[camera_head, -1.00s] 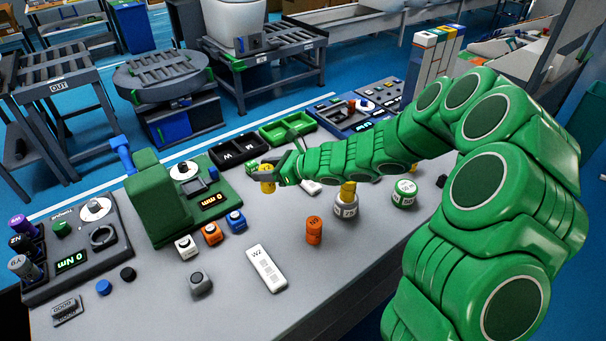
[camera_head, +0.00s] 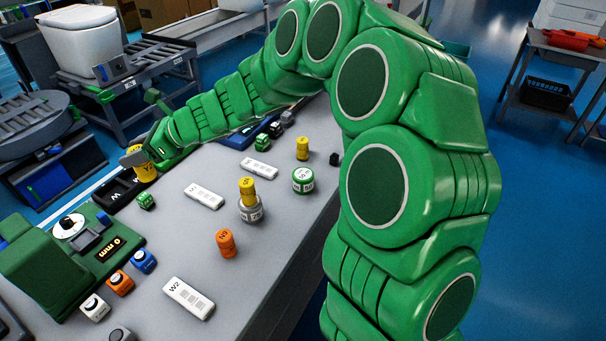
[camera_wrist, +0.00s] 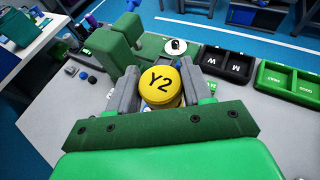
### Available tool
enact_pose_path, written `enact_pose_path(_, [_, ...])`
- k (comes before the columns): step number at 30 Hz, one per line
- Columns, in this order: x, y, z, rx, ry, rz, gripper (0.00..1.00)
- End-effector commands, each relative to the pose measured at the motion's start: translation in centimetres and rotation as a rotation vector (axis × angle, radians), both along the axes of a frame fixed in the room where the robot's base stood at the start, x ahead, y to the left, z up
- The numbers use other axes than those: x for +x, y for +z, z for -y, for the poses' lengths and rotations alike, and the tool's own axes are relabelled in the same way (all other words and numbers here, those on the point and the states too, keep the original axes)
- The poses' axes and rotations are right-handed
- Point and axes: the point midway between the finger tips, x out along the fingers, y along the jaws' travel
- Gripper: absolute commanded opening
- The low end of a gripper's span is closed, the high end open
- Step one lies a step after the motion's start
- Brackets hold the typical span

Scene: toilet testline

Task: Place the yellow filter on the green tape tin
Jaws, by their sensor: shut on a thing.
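My gripper (camera_head: 152,160) is shut on a yellow cylinder (camera_head: 145,172) and holds it near the black tray. In the wrist view the cylinder's top (camera_wrist: 159,86) reads Y2, between the two grey fingers. The green tape tin (camera_head: 303,181), green-topped with a white label band, stands upright on the grey table, well right of my gripper. Nothing sits on it. A second yellow cylinder (camera_head: 247,190) sits on a grey tin (camera_head: 251,212). A third yellow cylinder (camera_head: 303,148) stands behind the green tin.
White boxes (camera_head: 204,196) (camera_head: 259,169) and an orange cylinder (camera_head: 226,243) stand on the table. The black tray (camera_head: 116,196) is near my gripper; a small green block (camera_head: 146,201) lies beside it. My arm spans above the table's back right. Bare table surrounds the green tin.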

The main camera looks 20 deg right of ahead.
Motion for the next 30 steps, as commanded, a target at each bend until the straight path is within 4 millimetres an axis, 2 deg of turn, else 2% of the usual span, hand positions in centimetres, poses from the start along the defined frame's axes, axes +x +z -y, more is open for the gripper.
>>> enact_pose_path(1, [0.4, -0.1, 1.1, 0.001, -0.019, -0.001, 0.18])
enact_pose_path(8, [1.4, -0.1, 5.0, 0.003, -0.088, 0.0, 0.18])
enact_pose_path(15, [2.2, -0.2, 10.6, 0.005, -0.186, -0.003, 0.18])
enact_pose_path(22, [2.5, -0.1, 16.2, 0.007, -0.285, 0.0, 0.18])
enact_pose_path(30, [2.0, -0.1, 22.3, 0.01, -0.397, -0.002, 0.18])
